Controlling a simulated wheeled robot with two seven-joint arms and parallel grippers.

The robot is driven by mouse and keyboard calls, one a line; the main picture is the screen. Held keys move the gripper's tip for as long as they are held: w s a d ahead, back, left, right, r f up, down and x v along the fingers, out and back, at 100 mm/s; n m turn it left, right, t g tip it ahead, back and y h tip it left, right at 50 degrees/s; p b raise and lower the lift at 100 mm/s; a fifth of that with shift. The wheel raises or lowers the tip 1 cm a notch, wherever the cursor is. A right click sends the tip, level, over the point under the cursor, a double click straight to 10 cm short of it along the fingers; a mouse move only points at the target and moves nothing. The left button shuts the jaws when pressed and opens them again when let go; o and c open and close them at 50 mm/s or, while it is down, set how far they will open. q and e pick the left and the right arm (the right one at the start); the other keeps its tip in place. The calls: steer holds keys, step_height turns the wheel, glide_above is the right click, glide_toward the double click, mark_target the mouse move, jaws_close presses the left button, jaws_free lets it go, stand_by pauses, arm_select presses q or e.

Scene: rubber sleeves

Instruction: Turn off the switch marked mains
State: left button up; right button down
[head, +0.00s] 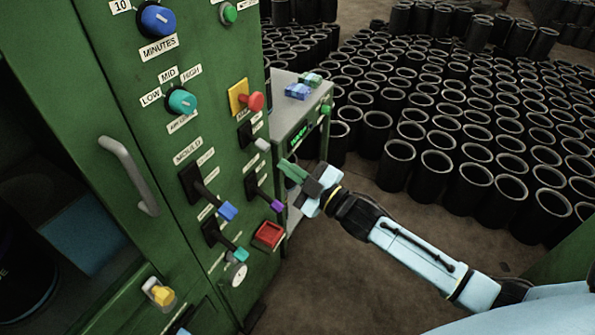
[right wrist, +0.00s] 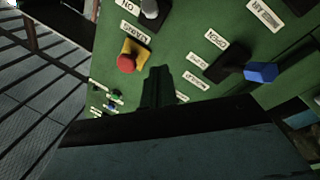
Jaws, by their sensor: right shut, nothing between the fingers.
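The control panel is on a green cabinet (head: 135,215). It has several lever switches: one with a grey handle (head: 262,144), one with a purple handle (head: 277,205), one with a blue handle (head: 228,211) under a label like MOULD, and one with a teal handle (head: 241,254). My right gripper (head: 287,168) is shut and empty, a little right of the panel, between the grey and purple levers in the picture. In the right wrist view its dark fingers (right wrist: 158,85) point at the panel.
A red mushroom button (head: 255,102) on a yellow plate sits above the grey lever. A red square button (head: 268,234) is below the purple one. Blue (head: 157,19) and teal (head: 181,101) knobs are higher up. Black sleeves (head: 400,160) stand on the floor at right.

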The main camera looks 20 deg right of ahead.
steer(key=shift+v, duration=1.1)
steer(key=s+d+f+m+g+h, duration=0.2)
steer(key=s+f, duration=0.2)
steer(key=f, duration=0.6)
steer(key=s+d+f+m+g+h, duration=0.2)
steer(key=s+d+f+m+h, duration=0.1)
steer(key=f, duration=0.8)
steer(key=s+d+f+m+g+h, duration=0.2)
steer(key=s+f+g, duration=0.15)
steer(key=f, duration=0.65)
steer(key=s+f+m+g, duration=0.1)
steer(key=s+f+g, duration=0.2)
steer(key=s+f, duration=0.3)
steer(key=s+a+f+m+g+h, duration=0.1)
steer(key=s+f, duration=0.5)
steer(key=s, duration=1.1)
steer(key=s+a+f+m+g+h, duration=0.1)
steer(key=s+f+g, duration=0.4)
steer(key=s, duration=0.7)
steer(key=shift+f+m, duration=0.6)
steer(key=shift+m, duration=0.3)
steer(key=shift+s, duration=0.1)
